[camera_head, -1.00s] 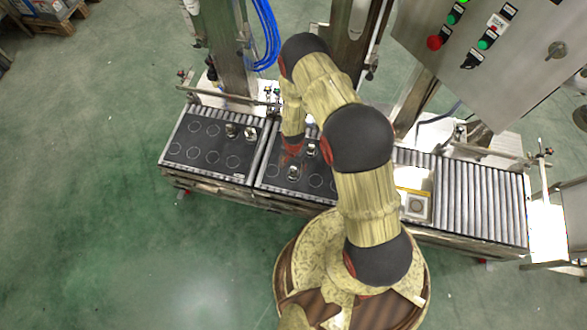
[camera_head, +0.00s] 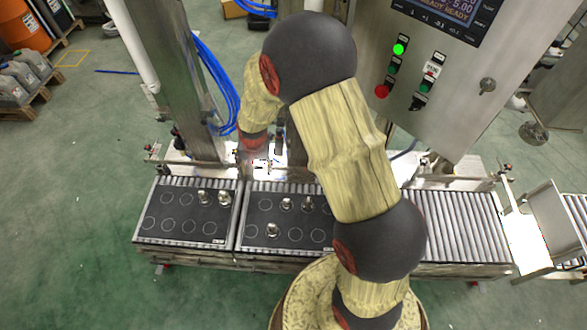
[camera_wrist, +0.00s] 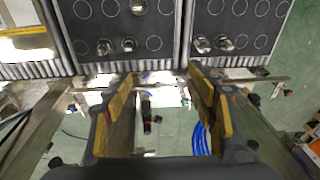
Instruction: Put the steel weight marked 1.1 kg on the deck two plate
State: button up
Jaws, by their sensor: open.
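Two black mats with printed circles lie on the roller line: a left mat (camera_head: 170,228) and a middle mat (camera_head: 290,241). Two steel weights, one (camera_head: 203,197) beside another (camera_head: 224,199), stand at the left mat's back right. On the middle mat stand a front weight (camera_head: 272,230) and two back weights, one (camera_head: 287,204) left of the other (camera_head: 308,203). The wrist view shows the mats reversed. The weights' markings are unreadable, so I cannot tell which is 1.1 kg. No plate is legibly marked deck two. My gripper (camera_wrist: 166,92) is open and empty, behind the mats' back edge.
A bare roller section (camera_head: 455,222) lies to the right. A control cabinet (camera_head: 450,80) with a screen and buttons stands behind it. A steel post (camera_head: 185,85) and blue hoses (camera_head: 218,85) stand at the back. A rail runs along the line's back edge.

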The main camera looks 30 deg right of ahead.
jog(key=s+r+n+t, duration=0.15)
jog(key=s+r, duration=0.35)
jog(key=r, duration=0.7)
jog(key=s+r+n+t, duration=0.15)
jog(key=s+r, duration=0.25)
jog(key=r, duration=0.7)
jog(key=s+r+n, duration=0.1)
jog(key=s+r, duration=0.4)
jog(key=s, duration=0.3)
jog(key=s+r+n, duration=0.2)
jog(key=s+r, duration=0.2)
jog(key=s, duration=0.5)
jog(key=shift+r+t, duration=0.4)
